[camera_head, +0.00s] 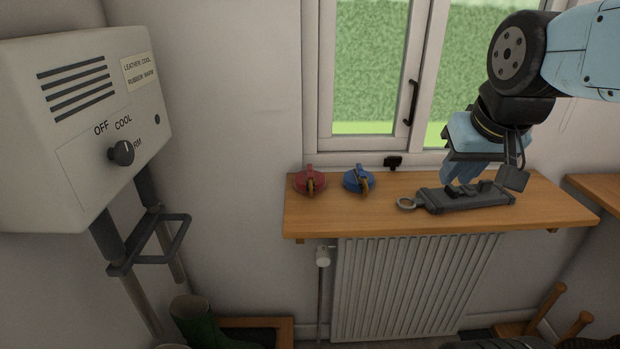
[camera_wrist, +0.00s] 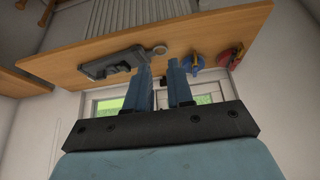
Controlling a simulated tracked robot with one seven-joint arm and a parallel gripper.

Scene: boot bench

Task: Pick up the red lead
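The red lead (camera_head: 308,182) is a round red coil with a brass-coloured clip, lying at the left end of the wooden shelf (camera_head: 340,218). It also shows in the wrist view (camera_wrist: 230,56), at the upper right. A similar blue lead (camera_head: 357,179) lies just right of it in the head view. My gripper (camera_head: 458,184) is well to the right of the red lead, pointing down over a grey tool (camera_head: 480,199) on the shelf. In the wrist view, my gripper (camera_wrist: 160,68) has its two blue fingers apart with nothing visible between them.
A ring (camera_head: 406,204) sits at the grey tool's left end. The window (camera_head: 410,80) stands behind the shelf, and a radiator (camera_head: 410,285) hangs below. A white boot-dryer box (camera_head: 85,120) is on the left wall. A green boot (camera_head: 198,320) stands below.

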